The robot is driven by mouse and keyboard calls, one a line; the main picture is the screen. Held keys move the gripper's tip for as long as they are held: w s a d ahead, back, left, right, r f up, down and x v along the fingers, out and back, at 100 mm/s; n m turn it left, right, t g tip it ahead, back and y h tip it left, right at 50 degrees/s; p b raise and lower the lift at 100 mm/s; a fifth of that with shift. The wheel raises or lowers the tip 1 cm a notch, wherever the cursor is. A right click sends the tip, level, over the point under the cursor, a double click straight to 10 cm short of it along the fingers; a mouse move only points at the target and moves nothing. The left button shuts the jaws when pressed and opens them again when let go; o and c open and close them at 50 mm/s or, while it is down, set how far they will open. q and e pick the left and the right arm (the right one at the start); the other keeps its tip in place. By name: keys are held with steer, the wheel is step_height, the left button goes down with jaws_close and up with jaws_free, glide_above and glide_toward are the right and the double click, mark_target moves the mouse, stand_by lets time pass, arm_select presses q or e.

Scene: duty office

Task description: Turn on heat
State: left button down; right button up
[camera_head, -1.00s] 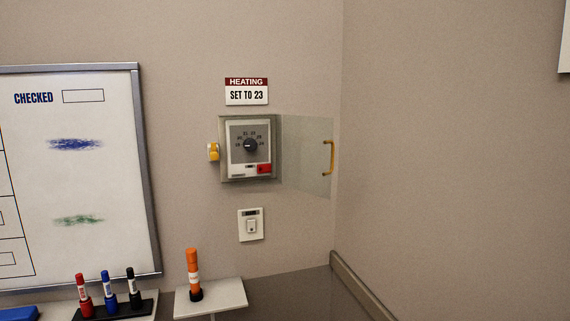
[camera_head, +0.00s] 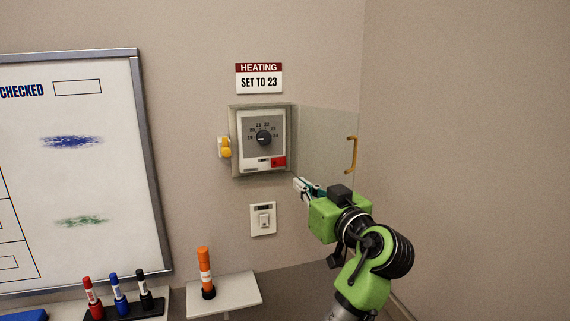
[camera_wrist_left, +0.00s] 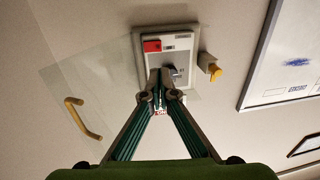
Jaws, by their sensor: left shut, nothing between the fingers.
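The heating thermostat (camera_head: 246,150) is a light panel in a wall box under a "HEATING SET TO 23" sign (camera_head: 259,78). Its black round dial (camera_head: 264,138) is ringed by numbers; its exact setting is too small to read. A red switch (camera_head: 278,161) is at the panel's lower right. The clear cover (camera_head: 322,140) with a yellow handle (camera_head: 351,154) stands open to the right. My left gripper (camera_head: 299,184) is shut and empty, below and right of the panel, apart from it. In the left wrist view, which is upside down, its fingertips (camera_wrist_left: 160,74) partly overlap the dial (camera_wrist_left: 175,71).
A yellow latch (camera_head: 225,147) is on the box's left side. A wall switch (camera_head: 263,219) is below. An orange cylinder (camera_head: 205,270) stands on a small shelf (camera_head: 240,292). Markers (camera_head: 118,295) and a whiteboard (camera_head: 85,190) are at left. Bare wall is at right.

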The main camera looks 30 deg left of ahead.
arm_select(q)
steer(key=p, duration=0.7)
glide_toward(274, 163)
steer(key=x, duration=0.5)
steer(key=shift+w+a+r, duration=0.1)
steer(key=shift+a+r, duration=0.15)
steer(key=shift+a, duration=0.15)
steer(key=shift+w+a+f, duration=0.25)
steer(key=shift+w+a, duration=0.15)
steer(key=shift+a, duration=0.15)
